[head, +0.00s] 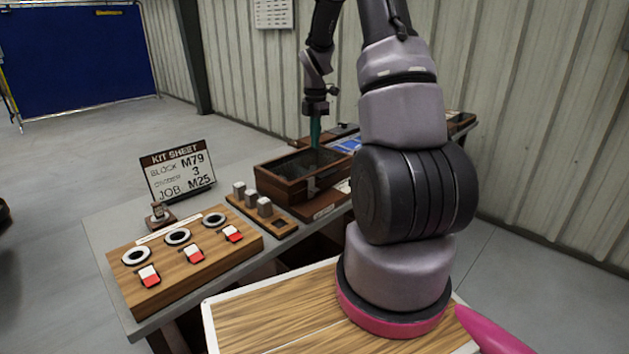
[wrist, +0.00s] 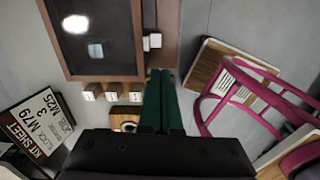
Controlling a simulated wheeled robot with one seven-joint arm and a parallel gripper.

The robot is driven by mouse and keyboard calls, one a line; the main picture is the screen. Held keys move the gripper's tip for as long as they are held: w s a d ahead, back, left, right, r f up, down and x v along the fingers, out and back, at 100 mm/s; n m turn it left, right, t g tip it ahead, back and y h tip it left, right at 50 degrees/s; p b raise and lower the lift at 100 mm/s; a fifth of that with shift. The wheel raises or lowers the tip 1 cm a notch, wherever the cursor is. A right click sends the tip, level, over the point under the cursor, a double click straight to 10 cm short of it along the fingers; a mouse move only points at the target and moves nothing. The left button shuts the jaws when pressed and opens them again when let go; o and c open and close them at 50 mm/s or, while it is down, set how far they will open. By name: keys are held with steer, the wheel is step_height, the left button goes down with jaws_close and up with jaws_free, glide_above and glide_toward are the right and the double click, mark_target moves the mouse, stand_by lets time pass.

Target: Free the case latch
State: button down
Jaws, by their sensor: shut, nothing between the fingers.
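The case (head: 280,184) is a dark wooden box with a glass lid on the grey table; its lid looks shut. It also shows at the upper left of the wrist view (wrist: 98,78). A small pale latch (wrist: 152,41) sits on the case's edge there; in the head view a small pale piece (head: 311,185) shows on its front. My gripper (head: 315,143) points down over the case's far side in the head view. Its teal fingers (wrist: 162,76) are together and empty, apart from the latch in the wrist view. Fingertip height is hard to judge.
A rack (head: 281,228) with several metal blocks stands beside the case. A wooden panel (head: 200,250) with rings and red-white switches lies at the table's near left. A kit sheet sign (head: 178,172) stands behind it. A blue item (head: 346,145) lies beyond the case.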

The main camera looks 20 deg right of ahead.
mark_target(316, 190)
steer(key=shift+n, duration=0.5)
steer(key=f, duration=1.6)
steer(key=shift+w+d, duration=0.35)
steer(key=shift+w, duration=0.05)
steer(key=shift+s+d+f+t, duration=0.1)
steer(key=shift+s+d+t, duration=0.05)
steer(key=shift+s+t, duration=0.3)
steer(key=shift+s+d+f+t+y, duration=0.25)
steer(key=shift+s+t+y, duration=0.1)
steer(key=shift+t, duration=0.2)
steer(key=shift+s+d+f+t+y, duration=0.1)
steer(key=shift+s+f+t+y, duration=0.15)
steer(key=shift+t, duration=0.25)
steer(key=shift+s+d+f+t+y, duration=0.1)
steer(key=shift+s+f+t+y, duration=0.4)
steer(key=shift+t, duration=0.7)
steer(key=shift+s+f, duration=0.25)
steer(key=shift+f, duration=0.05)
steer(key=shift+s+d+f, duration=0.15)
steer(key=shift+s+f, duration=0.1)
steer(key=shift+f, duration=0.2)
steer(key=shift+s, duration=0.1)
